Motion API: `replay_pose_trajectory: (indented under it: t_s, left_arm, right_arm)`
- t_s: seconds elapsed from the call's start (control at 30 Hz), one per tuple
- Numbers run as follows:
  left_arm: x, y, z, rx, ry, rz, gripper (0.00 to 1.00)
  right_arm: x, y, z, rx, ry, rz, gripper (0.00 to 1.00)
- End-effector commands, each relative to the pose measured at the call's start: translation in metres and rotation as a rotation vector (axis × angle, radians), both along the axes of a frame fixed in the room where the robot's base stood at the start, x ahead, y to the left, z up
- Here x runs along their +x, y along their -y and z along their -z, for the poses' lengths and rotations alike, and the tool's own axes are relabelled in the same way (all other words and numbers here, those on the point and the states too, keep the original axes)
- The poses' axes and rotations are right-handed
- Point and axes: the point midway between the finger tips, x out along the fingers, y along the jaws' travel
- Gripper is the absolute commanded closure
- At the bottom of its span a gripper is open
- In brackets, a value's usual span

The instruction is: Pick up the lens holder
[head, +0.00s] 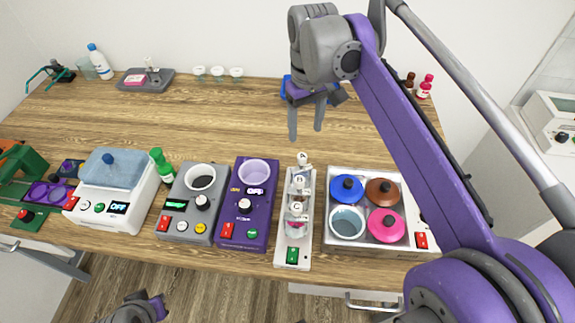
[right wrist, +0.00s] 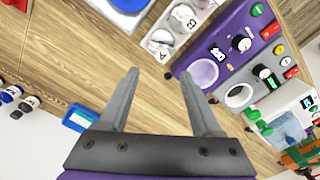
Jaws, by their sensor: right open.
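I cannot tell for sure which thing is the lens holder. My right gripper (head: 306,128) is open and empty above the table, behind the white rack. In the right wrist view its fingers (right wrist: 159,76) stand apart with only bare wood between them. A grey and purple part at the bottom edge looks like my left gripper (head: 145,307); its jaws are unclear.
A white rack (head: 293,252) holds several lettered flasks. Purple (head: 238,210) and grey (head: 183,215) devices stand left of it, a tray of coloured pots (head: 335,178) right. A blue box (right wrist: 80,117) lies near the table edge. The table's middle is clear.

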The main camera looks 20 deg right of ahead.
Motion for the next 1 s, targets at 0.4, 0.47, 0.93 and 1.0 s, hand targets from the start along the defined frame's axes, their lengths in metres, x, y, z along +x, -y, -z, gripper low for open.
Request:
replay_pose_trajectory:
  t_s: [0.4, 0.47, 0.93, 1.0]
  left_arm:
    - [-0.002, 0.000, 0.006, 0.000, -0.003, 0.000, 1.00]
    - [-0.002, 0.000, 0.006, 0.000, -0.003, 0.000, 1.00]
    - [-0.002, 0.000, 0.008, 0.000, -0.004, 0.000, 1.00]
    - [-0.002, 0.000, 0.008, 0.000, -0.004, 0.000, 1.00]
  right_arm:
    - [0.001, 0.001, 0.051, 0.002, -0.007, -0.001, 0.34]
    - [0.001, 0.001, 0.054, 0.002, -0.006, -0.001, 0.34]
    - [0.002, -0.002, 0.106, 0.002, -0.006, -0.001, 0.34]
    - [0.002, -0.002, 0.106, 0.002, -0.006, -0.001, 0.34]
